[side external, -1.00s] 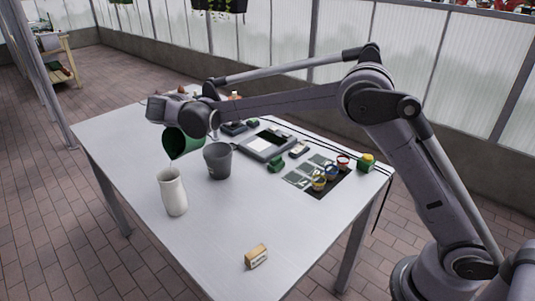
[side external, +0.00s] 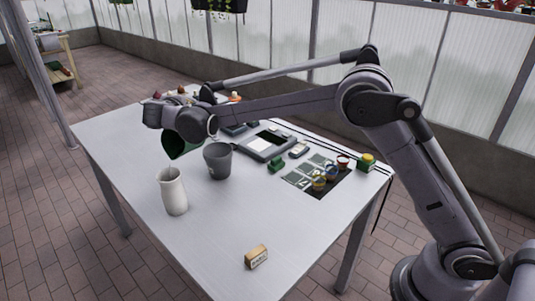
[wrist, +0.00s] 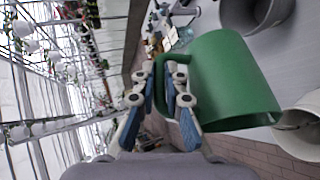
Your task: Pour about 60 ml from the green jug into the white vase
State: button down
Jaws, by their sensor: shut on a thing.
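My gripper (wrist: 162,85) is shut on the handle of the green jug (wrist: 225,80). In the side view the jug (side external: 176,147) hangs tilted in the air under my wrist, partly hidden by it. The jug is above and slightly behind the white vase (side external: 173,195), apart from it. The vase stands upright on the table. In the wrist view the vase (wrist: 303,128) is cut off at the right edge, close to the jug's lower end. The inside of the jug is hidden, and I can see no clear stream of liquid.
A grey bucket (side external: 217,162) stands just right of the vase on the table (side external: 225,225). A small wooden block (side external: 256,257) lies near the front edge. The table's front middle is clear.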

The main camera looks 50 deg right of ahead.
jog(key=shift+s+a+r+t+h, duration=0.15)
jog(key=shift+a, duration=0.3)
jog(key=shift+s+a+r+t+h, duration=0.15)
jog(key=shift+a, duration=0.25)
dwell(0.4)
jog(key=shift+w+d, duration=0.1)
jog(key=shift+d, duration=0.25)
jog(key=d+f+g+y, duration=0.1)
jog(key=w+d+f+y, duration=0.1)
jog(key=d+y, duration=0.1)
jog(key=shift+w+d+f+m+g, duration=0.2)
jog(key=shift+f+m+g, duration=0.1)
jog(key=shift+f+g, duration=0.1)
jog(key=shift+w+d+f+m+g+y, duration=0.15)
jog(key=shift+d+f+g+y, duration=0.25)
jog(key=shift+f+y, duration=0.3)
jog(key=shift+w+d+f+m+g+y, duration=0.2)
jog(key=shift+d+f+y, duration=0.3)
jog(key=shift+f, duration=0.25)
jog(key=w+d+f+m+g+y, duration=0.1)
jog(key=w+d+f+g+y, duration=0.1)
jog(key=d+y, duration=0.5)
jog(key=shift+w+d+f+m+g+b, duration=0.2)
jog(key=shift+w+f+m+g+b, duration=0.3)
jog(key=shift+f, duration=0.7)
jog(key=shift+s, duration=0.15)
